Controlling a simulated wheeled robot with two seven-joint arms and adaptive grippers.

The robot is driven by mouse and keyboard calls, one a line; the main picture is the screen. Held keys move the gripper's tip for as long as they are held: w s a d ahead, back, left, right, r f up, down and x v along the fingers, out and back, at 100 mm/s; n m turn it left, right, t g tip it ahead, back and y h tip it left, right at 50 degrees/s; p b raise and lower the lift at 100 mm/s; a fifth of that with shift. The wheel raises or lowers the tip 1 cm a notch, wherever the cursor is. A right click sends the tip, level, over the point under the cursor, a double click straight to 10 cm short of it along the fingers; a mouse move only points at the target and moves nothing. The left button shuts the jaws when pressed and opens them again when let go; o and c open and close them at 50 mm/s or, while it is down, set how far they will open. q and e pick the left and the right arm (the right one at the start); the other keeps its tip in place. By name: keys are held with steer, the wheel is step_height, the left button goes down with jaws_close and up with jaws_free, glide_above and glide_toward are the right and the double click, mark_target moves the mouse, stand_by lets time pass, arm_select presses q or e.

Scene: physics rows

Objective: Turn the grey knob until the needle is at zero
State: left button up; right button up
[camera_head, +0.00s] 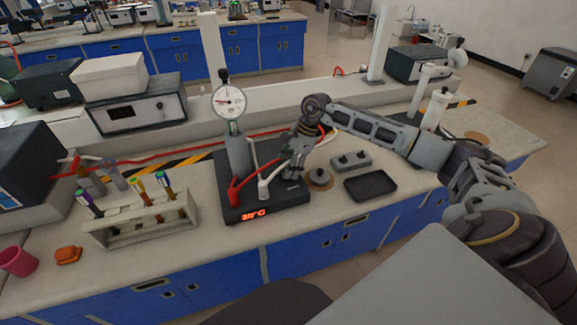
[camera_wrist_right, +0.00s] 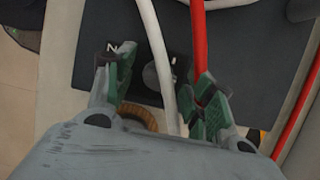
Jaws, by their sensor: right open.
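A round white dial gauge (camera_head: 229,101) stands upright on a grey cylinder (camera_head: 238,157) on a black base; its needle is too small to read exactly. My right gripper (camera_head: 292,168) is open above the right part of the base. In the right wrist view, my right gripper (camera_wrist_right: 160,88) has its green-padded fingers apart. A dark grey round knob (camera_wrist_right: 153,76) on a black block marked "N" shows between and beyond them. A white tube and a red tube cross near the knob and partly hide it. In the head view I cannot make out the knob. My left gripper is not in view.
The black base (camera_head: 285,198) has a red lit display. To its right are a tan disc (camera_head: 320,179), a small grey box (camera_head: 350,160) and a black tray (camera_head: 371,186). A test tube rack (camera_head: 140,219) stands at left. Red and white tubes run around the gripper.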

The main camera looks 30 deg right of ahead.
steer(key=c, duration=1)
